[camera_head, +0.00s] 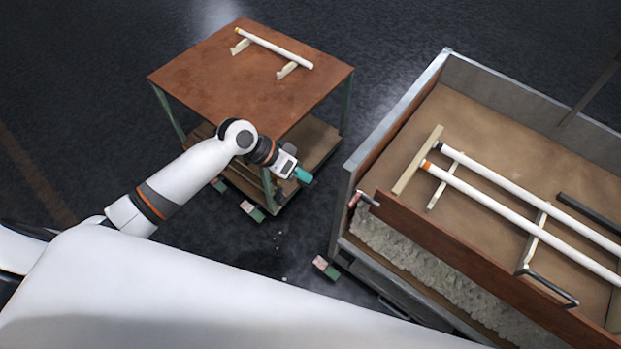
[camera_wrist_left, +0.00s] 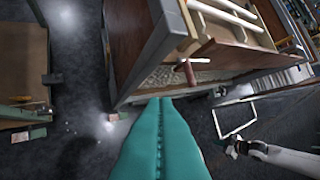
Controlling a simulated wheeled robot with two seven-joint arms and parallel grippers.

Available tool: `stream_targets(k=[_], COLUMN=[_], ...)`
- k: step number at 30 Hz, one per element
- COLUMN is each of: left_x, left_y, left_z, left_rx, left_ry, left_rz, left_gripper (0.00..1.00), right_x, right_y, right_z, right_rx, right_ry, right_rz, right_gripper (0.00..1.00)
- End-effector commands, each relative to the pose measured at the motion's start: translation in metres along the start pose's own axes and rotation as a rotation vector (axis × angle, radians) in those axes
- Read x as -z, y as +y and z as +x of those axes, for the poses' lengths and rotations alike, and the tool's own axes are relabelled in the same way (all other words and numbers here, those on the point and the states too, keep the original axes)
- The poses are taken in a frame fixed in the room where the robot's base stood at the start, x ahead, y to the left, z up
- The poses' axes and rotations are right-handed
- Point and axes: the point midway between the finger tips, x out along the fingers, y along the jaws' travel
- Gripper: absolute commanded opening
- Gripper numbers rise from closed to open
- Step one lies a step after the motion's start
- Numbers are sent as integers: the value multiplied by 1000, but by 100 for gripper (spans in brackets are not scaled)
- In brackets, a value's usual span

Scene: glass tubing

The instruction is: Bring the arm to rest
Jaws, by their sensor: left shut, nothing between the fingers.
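My left gripper (camera_head: 303,175) has teal fingers and hangs in the gap between the small table and the large bin. In the left wrist view its fingers (camera_wrist_left: 160,135) lie together along their whole length, shut and empty. My white left arm comes in from the left in the head view. My right gripper does not clearly show in the head view. In the left wrist view a white arm with a dark end (camera_wrist_left: 245,150) shows at the right, too small to tell its jaws.
A brown table (camera_head: 230,85) carries a white tube (camera_head: 274,48) on two small rests. A wooden-sided bin (camera_head: 400,105) at the right holds white tubes (camera_head: 520,218) on supports. A red-handled part (camera_head: 354,199) juts from its near corner. Dark floor lies between table and bin.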

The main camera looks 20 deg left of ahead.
Motion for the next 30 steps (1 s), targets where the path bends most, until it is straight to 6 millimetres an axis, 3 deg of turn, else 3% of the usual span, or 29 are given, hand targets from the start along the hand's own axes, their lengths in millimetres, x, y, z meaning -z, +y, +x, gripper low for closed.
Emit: stream_targets(k=[17,21,23,26,30], left_x=[0,8,21,59,145], left_y=[0,15,33,74,122], left_z=[-2,10,24,55,99], left_rx=[0,-32,-75,-182,-352], left_ry=[0,-9,-17,-27,0], left_rz=[0,-39,-81,-174,-275], left_gripper=[0,0,0,0,0], right_x=[-3,-2,-2,-2,-2], right_y=[13,10,9,7,6], right_z=[0,0,0,0,0], right_rx=[-16,-12,-11,-8,-7], right_ry=[-3,-3,-2,-2,-2], right_rz=[5,3,2,1,1], right_gripper=[0,0,0,0,0])
